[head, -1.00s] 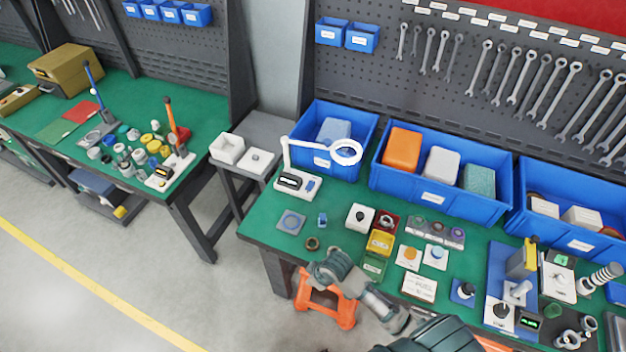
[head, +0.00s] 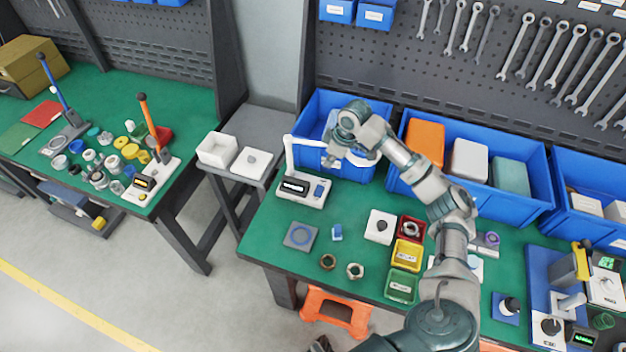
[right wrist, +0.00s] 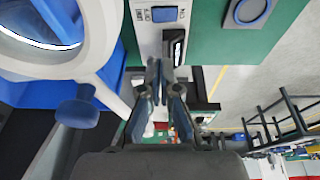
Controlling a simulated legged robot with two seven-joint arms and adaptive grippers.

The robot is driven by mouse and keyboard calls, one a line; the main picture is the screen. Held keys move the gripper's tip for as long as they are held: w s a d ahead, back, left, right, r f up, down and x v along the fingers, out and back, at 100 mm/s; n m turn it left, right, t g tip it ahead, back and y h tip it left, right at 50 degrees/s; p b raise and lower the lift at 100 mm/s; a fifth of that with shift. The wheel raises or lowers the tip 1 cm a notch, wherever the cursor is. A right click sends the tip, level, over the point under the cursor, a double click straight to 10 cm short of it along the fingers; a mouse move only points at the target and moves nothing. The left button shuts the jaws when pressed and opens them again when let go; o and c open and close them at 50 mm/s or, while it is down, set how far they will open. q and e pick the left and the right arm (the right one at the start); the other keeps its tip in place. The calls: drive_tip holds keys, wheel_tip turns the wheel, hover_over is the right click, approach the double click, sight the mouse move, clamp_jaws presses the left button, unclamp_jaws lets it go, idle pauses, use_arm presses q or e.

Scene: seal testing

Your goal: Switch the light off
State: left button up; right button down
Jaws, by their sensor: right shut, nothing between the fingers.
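The white ring lamp has a base (head: 301,189) on the green bench, with a dark display (head: 294,187) and a blue switch (head: 320,191). Its white ring (head: 368,160) is partly hidden behind my right arm in the head view. In the right wrist view the ring (right wrist: 98,62) is at upper left with a bright strip inside it. The blue switch (right wrist: 164,14) is at the top, marked at both sides, next to the display. My right gripper (head: 329,163) is shut and empty, above the base and apart from the switch. My left gripper is not in view.
Blue bins (head: 470,207) line the back of the bench. A grey pad (head: 301,236), a small blue part (head: 337,232) and two rings lie in front of the lamp. Small coloured trays (head: 407,254) stand right of them. A side table (head: 270,125) is at left.

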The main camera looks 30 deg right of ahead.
drive_tip(key=b, duration=0.2)
approach(319, 187)
drive_tip(key=x, duration=0.5)
drive_tip(key=shift+a+f, duration=0.35)
drive_tip(key=shift+a, duration=0.05)
drive_tip(key=shift+w+d+f, duration=0.1)
drive_tip(key=shift+d+f, duration=0.3)
drive_tip(key=shift+f, duration=0.3)
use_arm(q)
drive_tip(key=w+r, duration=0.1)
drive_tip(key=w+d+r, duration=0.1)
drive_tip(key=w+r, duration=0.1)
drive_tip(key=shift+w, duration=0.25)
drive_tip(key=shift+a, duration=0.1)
use_arm(e)
drive_tip(key=shift+a, duration=0.15)
drive_tip(key=shift+p, duration=0.5)
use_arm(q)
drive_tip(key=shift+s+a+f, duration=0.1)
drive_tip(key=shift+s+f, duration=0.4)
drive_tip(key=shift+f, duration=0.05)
use_arm(e)
drive_tip(key=shift+f, duration=0.1)
